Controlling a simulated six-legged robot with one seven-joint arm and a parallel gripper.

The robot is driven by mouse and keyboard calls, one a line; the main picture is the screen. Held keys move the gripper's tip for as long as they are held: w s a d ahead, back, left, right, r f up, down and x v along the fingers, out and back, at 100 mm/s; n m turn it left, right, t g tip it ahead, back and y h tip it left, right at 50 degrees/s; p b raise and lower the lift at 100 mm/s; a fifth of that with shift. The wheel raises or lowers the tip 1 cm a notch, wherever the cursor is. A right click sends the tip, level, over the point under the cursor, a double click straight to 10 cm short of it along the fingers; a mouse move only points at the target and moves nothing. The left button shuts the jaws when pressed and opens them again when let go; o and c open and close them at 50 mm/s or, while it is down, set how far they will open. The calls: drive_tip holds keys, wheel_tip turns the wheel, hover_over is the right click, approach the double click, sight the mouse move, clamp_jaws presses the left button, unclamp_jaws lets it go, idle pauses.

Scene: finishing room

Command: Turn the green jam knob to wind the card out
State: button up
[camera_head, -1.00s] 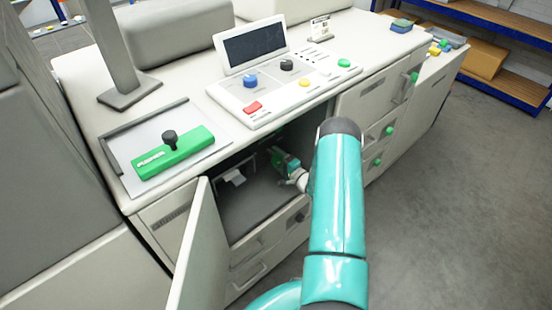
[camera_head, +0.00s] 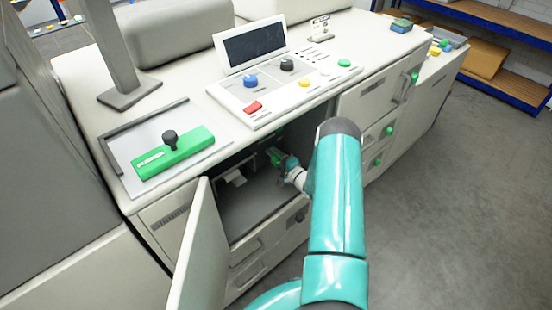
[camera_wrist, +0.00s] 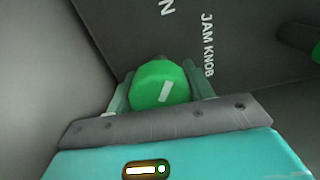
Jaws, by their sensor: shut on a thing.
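The green jam knob (camera_wrist: 160,86) has a slanted white mark on its face and sits beside the printed label "JAM KNOB" (camera_wrist: 207,45). My gripper (camera_wrist: 160,92) is shut on it, one finger on each side in the wrist view. In the head view my gripper (camera_head: 275,156) reaches into the open compartment under the counter; the knob cannot be told apart there from the gripper's green fingers. A white card (camera_head: 236,176) shows inside the compartment, left of my gripper. Its far end is hidden in the dark interior.
The open door (camera_head: 203,250) stands at the compartment's left. Above is the counter with a control panel (camera_head: 285,80) and a green bar with a black knob (camera_head: 173,152). Another green part (camera_wrist: 306,38) shows at the wrist view's right edge. The floor at right is clear.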

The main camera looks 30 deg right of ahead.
drive_tip(key=m, duration=1)
drive_tip(key=shift+m, duration=0.4)
drive_tip(key=m, duration=0.8)
drive_tip(key=shift+m, duration=2.3)
drive_tip(key=o, duration=1)
drive_tip(key=shift+c, duration=0.2)
